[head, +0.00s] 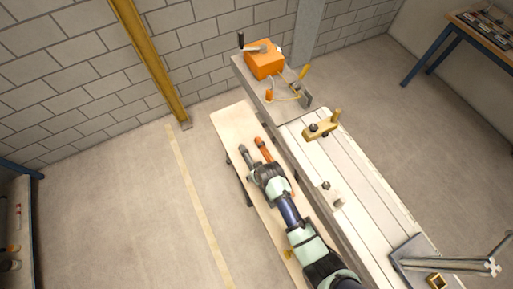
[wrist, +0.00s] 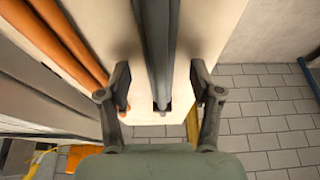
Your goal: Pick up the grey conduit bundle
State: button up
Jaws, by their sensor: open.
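The grey conduit bundle (wrist: 158,45) runs lengthwise between the two fingers of my gripper (wrist: 160,84) in the wrist view. Its end shows near the edge of a pale board. In the head view the end of the grey bundle (head: 246,154) sticks out beyond my gripper (head: 257,167), and my arm hides most of the rest. My gripper is open, with one finger on each side of the bundle and a gap to both. I cannot tell how far the fingers are above the board.
Orange conduits (wrist: 62,38) lie parallel to the left of the bundle in the wrist view, close to the left finger. The pale board (head: 231,119) stands beside a long machine table (head: 365,205) carrying a wooden clamp (head: 322,127). The floor left of the board is clear.

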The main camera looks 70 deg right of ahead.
grip_shut()
jog(key=shift+r, duration=0.1)
jog(key=shift+r, duration=0.1)
notch_tip(320, 180, up, 20)
jog(key=p, duration=0.3)
